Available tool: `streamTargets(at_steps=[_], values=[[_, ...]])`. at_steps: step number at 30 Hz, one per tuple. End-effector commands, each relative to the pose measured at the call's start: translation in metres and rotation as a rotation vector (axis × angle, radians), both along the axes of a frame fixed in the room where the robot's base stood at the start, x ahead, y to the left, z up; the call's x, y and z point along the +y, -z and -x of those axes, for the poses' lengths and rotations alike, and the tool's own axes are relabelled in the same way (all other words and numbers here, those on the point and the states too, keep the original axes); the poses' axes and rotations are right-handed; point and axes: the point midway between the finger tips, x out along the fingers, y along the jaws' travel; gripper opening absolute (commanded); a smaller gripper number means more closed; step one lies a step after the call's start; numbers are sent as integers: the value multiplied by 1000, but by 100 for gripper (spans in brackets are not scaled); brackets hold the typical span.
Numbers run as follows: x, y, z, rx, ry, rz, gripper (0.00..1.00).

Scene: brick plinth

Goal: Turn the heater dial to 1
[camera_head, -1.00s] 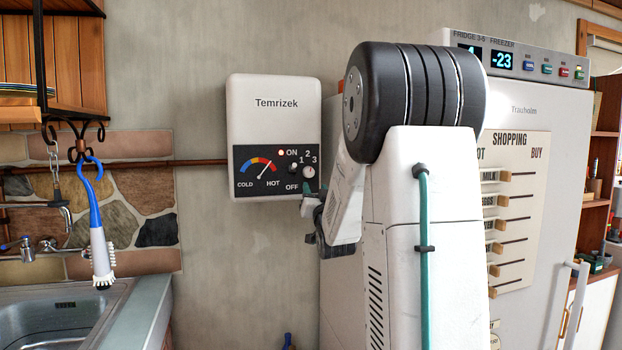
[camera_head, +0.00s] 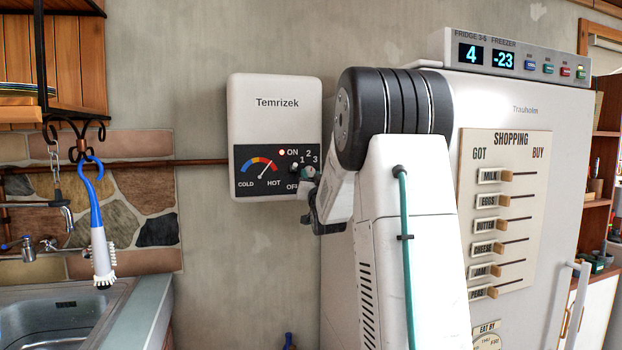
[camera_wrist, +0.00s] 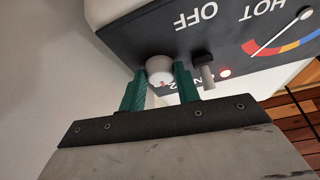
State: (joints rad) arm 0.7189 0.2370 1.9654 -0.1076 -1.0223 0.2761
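The heater (camera_head: 273,100) is a white wall box with a dark panel, a temperature gauge (camera_head: 261,168), a lit lamp (camera_head: 282,153) by ON, and the marks OFF, 1, 2 and 3. The dial (camera_wrist: 160,69) is a round white knob with a small red mark on its edge nearest my gripper in the wrist view. My gripper (camera_wrist: 161,80) has green fingers, one on each side of the dial, very close to it; they look open around it. In the head view my gripper (camera_head: 308,181) covers most of the dial, so its setting is hard to read.
A black switch (camera_wrist: 204,66) sticks out close beside one finger. The fridge (camera_head: 500,105) stands to the right, near my arm. A copper pipe (camera_head: 210,162) runs along the wall. A brush (camera_head: 98,235) hangs above the sink (camera_head: 60,310) at left.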

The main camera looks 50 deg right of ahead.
Motion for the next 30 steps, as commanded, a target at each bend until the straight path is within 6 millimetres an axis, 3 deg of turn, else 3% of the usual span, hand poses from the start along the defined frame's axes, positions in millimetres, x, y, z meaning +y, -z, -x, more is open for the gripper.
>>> streamTargets(at_steps=[14, 30], values=[[-1, 0, 1, 36, 0, 58, 10], [-5, 0, 3, 271, -1, 441, 10]])
